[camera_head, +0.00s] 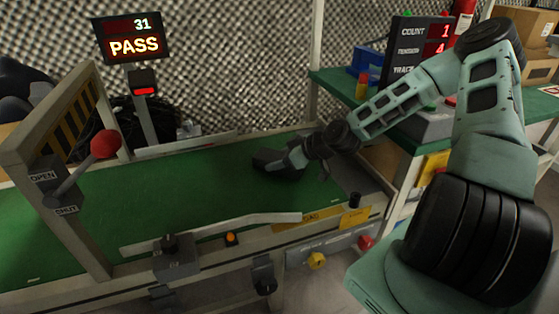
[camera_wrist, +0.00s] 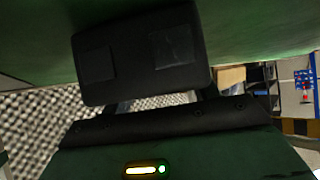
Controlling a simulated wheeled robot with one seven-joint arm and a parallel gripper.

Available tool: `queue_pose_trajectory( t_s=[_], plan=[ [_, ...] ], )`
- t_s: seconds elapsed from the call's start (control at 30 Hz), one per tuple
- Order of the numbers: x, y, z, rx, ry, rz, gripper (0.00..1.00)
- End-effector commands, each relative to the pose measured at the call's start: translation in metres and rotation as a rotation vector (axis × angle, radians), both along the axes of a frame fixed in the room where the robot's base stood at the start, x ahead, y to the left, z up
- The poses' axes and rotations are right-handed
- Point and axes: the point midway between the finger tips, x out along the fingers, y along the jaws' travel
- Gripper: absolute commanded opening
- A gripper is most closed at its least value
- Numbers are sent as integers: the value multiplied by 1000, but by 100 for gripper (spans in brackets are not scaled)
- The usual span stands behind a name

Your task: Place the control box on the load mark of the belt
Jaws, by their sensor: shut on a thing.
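The control box is a dark, rounded block (camera_wrist: 140,55) that fills the upper middle of the wrist view. My gripper (camera_wrist: 158,100) is shut on it, with a finger at each side of its lower edge. In the head view my gripper (camera_head: 278,166) is low over the right part of the green belt (camera_head: 205,180), and the dark box there is hard to tell from the fingers. I cannot tell whether the box touches the belt. A yellow plate with partly hidden lettering (camera_head: 322,214) is on the belt's near frame. No load mark shows clearly on the belt surface.
A slanted pale guide rail (camera_head: 210,229) runs along the belt's near side. A gate frame with a red-knobbed lever (camera_head: 105,145) spans the belt at left. A PASS display (camera_head: 133,40) stands behind. A green bench (camera_head: 340,82) with a count display is at right.

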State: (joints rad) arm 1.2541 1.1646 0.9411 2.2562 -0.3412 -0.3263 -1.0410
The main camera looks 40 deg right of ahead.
Motion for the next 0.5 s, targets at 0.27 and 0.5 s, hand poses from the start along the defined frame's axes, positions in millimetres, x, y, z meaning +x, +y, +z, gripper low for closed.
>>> queue_pose_trajectory(
  t_s=[0.27,0.5],
  plan=[
    [0,0,-2,1,0,-1,82],
    [0,0,-1,0,0,0,82]
  ],
)
